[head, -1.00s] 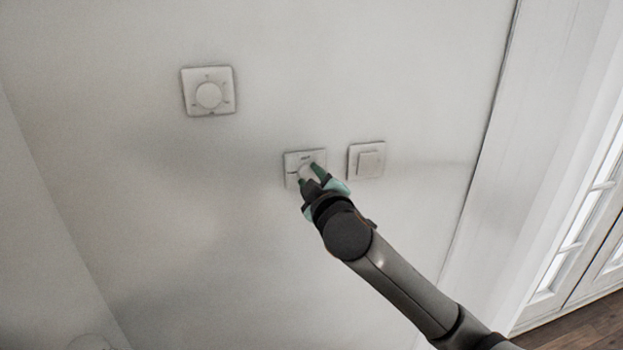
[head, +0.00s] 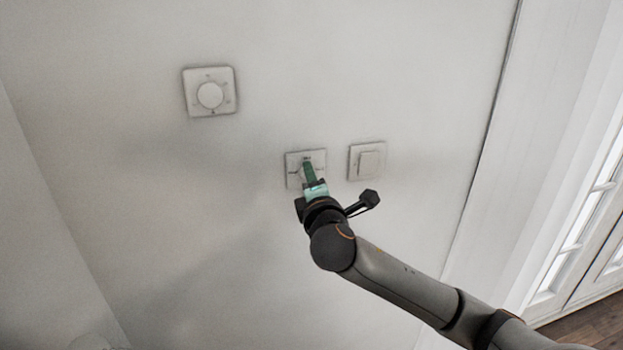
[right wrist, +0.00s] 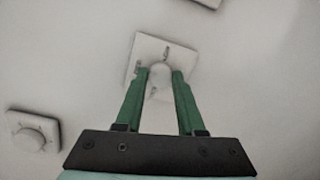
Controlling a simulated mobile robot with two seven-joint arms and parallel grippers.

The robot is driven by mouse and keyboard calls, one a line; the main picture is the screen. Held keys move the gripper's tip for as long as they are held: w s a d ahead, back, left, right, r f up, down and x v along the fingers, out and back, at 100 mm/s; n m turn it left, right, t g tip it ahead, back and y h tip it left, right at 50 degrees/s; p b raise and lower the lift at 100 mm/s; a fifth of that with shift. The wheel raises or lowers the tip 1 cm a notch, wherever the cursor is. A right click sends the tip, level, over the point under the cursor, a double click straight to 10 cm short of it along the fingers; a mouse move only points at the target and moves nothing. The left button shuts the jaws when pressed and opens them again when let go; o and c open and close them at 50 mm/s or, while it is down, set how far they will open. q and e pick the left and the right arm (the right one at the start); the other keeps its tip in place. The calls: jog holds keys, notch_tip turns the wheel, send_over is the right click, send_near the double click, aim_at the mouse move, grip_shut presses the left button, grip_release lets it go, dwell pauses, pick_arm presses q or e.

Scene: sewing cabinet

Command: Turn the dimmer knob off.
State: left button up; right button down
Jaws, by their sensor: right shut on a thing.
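The dimmer knob is on the middle white wall plate (head: 293,161), largely hidden behind my right gripper in the head view. In the right wrist view the round white knob (right wrist: 160,73) shows between the two green fingers, on its tilted square plate (right wrist: 150,50). My right gripper (head: 308,168) is shut on the knob, one finger on each side; it also shows in the right wrist view (right wrist: 161,75). A small mark shows on the plate beyond the knob. My left gripper is out of view.
A larger plate with a round dial (head: 210,95) is up and left on the wall; it seems to show in the right wrist view (right wrist: 33,131). A square rocker switch (head: 369,160) sits close at the right. Wall below is clear. A glazed door (head: 590,230) stands far right.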

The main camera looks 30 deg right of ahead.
jog(key=shift+n+t, duration=0.3)
jog(key=shift+n, duration=1.6)
jog(key=c, duration=0.5)
grip_release()
jog(key=b+v, duration=0.2)
jog(key=v, duration=1)
jog(key=shift+s+a, duration=0.2)
jog(key=shift+a, duration=0.05)
